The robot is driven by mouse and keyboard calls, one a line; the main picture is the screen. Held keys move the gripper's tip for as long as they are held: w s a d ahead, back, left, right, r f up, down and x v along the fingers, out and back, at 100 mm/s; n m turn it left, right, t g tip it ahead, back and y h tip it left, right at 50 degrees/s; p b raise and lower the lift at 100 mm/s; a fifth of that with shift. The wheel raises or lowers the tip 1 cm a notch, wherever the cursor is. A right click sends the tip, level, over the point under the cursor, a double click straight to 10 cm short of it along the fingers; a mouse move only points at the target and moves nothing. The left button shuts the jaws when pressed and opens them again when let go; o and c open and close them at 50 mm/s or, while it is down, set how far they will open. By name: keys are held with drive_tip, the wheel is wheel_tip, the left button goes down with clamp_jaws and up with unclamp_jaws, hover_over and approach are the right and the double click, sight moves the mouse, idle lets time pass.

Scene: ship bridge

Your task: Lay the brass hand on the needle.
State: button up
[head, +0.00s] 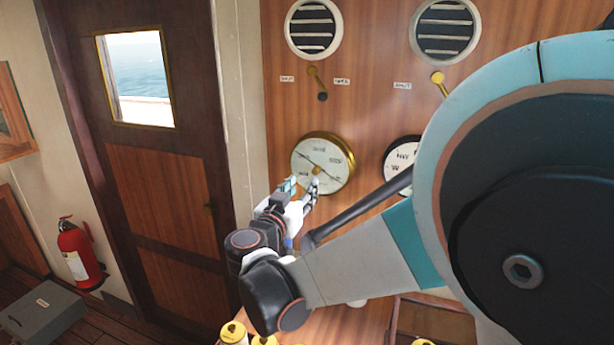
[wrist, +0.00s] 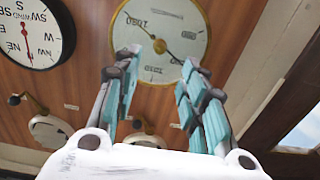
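A round brass-rimmed dial (head: 347,178) with a white face hangs on the wood panel; it also shows upside down in the wrist view (wrist: 150,72). A thin dark needle (head: 320,162) crosses its face on a slant; the needle also shows in the wrist view (wrist: 142,28). A small brass knob (head: 317,171) sits at the dial's centre; it also shows in the wrist view (wrist: 160,46). I cannot make out the brass hand apart from the needle. My gripper (head: 303,184) is open in front of the dial, with its fingertips either side of the knob in the wrist view (wrist: 160,58).
A second black-rimmed dial (head: 399,155), lettered with wind directions, hangs to the right, partly behind my arm. Above are two round vents (head: 313,28) (head: 444,30) with brass levers (head: 316,78) (head: 438,84). Yellow-topped items (head: 233,332) stand below my arm.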

sight(315, 173)
drive_tip(key=x, duration=0.9)
drive_tip(key=shift+w+d+b, duration=0.15)
drive_tip(key=shift+w+b, duration=0.2)
drive_tip(key=shift+b, duration=0.05)
clamp_jaws()
